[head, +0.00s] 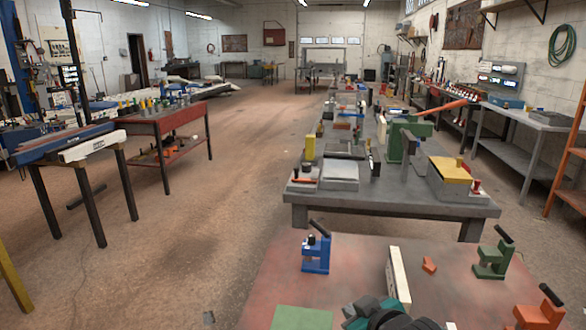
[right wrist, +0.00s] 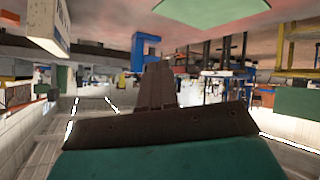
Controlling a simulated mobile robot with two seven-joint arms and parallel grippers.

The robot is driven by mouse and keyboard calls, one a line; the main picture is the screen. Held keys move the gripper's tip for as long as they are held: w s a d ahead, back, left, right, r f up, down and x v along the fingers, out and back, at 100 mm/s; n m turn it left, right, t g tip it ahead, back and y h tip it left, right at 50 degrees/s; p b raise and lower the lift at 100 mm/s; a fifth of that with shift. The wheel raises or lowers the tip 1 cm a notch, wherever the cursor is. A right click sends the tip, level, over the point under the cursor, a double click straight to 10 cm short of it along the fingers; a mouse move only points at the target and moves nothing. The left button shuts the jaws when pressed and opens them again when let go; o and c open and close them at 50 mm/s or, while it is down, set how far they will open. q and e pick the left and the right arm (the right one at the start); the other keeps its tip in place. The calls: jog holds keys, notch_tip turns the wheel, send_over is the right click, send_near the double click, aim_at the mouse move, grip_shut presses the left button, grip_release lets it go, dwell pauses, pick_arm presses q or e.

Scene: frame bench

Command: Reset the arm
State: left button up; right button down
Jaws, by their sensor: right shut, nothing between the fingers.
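My right gripper (head: 350,313) shows at the bottom edge of the head view, with teal and dark grey parts, above the near reddish table (head: 350,255). In the right wrist view its dark fingers (right wrist: 157,70) are together with nothing between them. A blue clamp-like device (head: 317,253) with a dark handle stands beyond it to the left, apart from it. That blue device also shows in the wrist view (right wrist: 145,48). An upright white panel (head: 398,276) stands just right of the gripper. My left gripper is not in view.
A green plate (head: 302,318) lies at the near left of the table. A small orange piece (head: 429,265), a green clamp (head: 492,258) and an orange clamp (head: 540,312) are at right. A crowded grey bench (head: 400,207) stands beyond. Open floor lies left.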

jog(key=s+d+f+m+g+h, duration=0.1)
jog(key=s+d+f+m+g, duration=0.15)
jog(key=s, duration=0.65)
jog(key=s+d+f+m+g+h, duration=0.1)
jog(key=s+d+f+g, duration=0.15)
jog(key=s, duration=0.75)
jog(key=s+d+f+m+g+h, duration=0.1)
jog(key=s+d+g, duration=0.15)
jog(key=s, duration=0.65)
jog(key=w+a+f+t+y, duration=0.1)
jog(key=w+a+f+t, duration=0.1)
jog(key=w+f+t, duration=0.5)
notch_tip(320, 180, down, 2)
jog(key=shift+w+a+f+n+t+y, duration=0.25)
jog(key=shift+w+n+t+y, duration=0.15)
jog(key=shift+w, duration=0.25)
